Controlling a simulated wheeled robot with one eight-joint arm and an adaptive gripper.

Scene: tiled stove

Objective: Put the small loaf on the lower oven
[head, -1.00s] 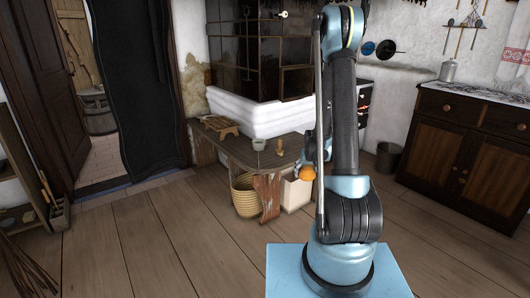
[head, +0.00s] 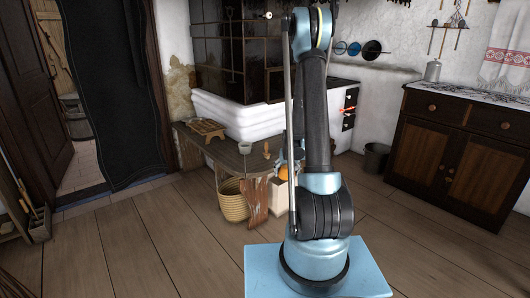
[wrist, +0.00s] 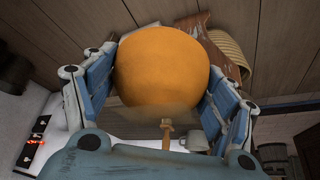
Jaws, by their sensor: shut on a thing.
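The small loaf, a round orange-brown lump (wrist: 160,65), is between the two fingers of my gripper (wrist: 157,75) in the wrist view, with the fingers shut against its sides. In the head view the loaf (head: 283,173) shows as a small orange patch left of my arm, in front of the bench. My gripper (head: 284,158) is partly hidden there by my arm. The tiled stove (head: 240,60) stands behind the bench. Its lower part with a dark top (head: 343,84) and small oven doors (head: 348,110) is at the right, partly behind my arm.
A wooden bench (head: 215,147) by the stove carries a wooden rack (head: 206,129), a grey cup (head: 245,147) and a small wooden object (head: 266,151). A wicker basket (head: 233,203) stands below. A bucket (head: 376,158) and cabinet (head: 450,150) are at the right. The front floor is clear.

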